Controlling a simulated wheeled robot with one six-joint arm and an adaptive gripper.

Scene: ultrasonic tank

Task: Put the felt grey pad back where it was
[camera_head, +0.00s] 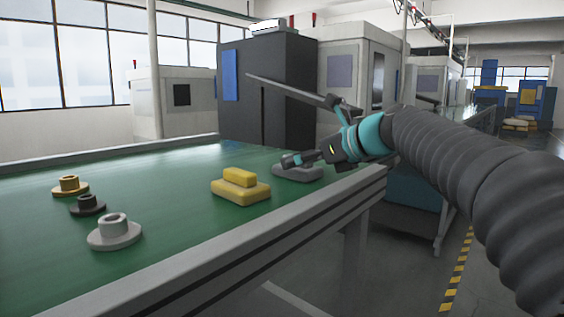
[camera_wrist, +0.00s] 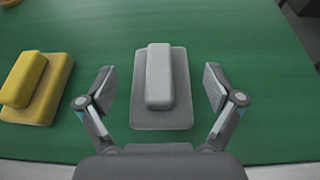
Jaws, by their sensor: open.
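A grey pad (camera_head: 298,173) with a raised grey block on top lies flat on the green table near its right end. In the wrist view the grey pad (camera_wrist: 174,120) lies between the two fingers, with a gap on each side. My gripper (camera_head: 303,159) is open and empty, right at the pad in the head view; the fingers also show spread apart in the wrist view (camera_wrist: 160,88). Part of the pad is hidden behind my gripper in the head view. I cannot tell its material.
A yellow pad (camera_head: 241,190) lies left of the grey one on the green table (camera_head: 200,235). Several flanged round parts, including a light grey one (camera_head: 114,235), stand farther left. A raised rail (camera_head: 240,245) runs along the near edge. Green surface beyond the pads is clear.

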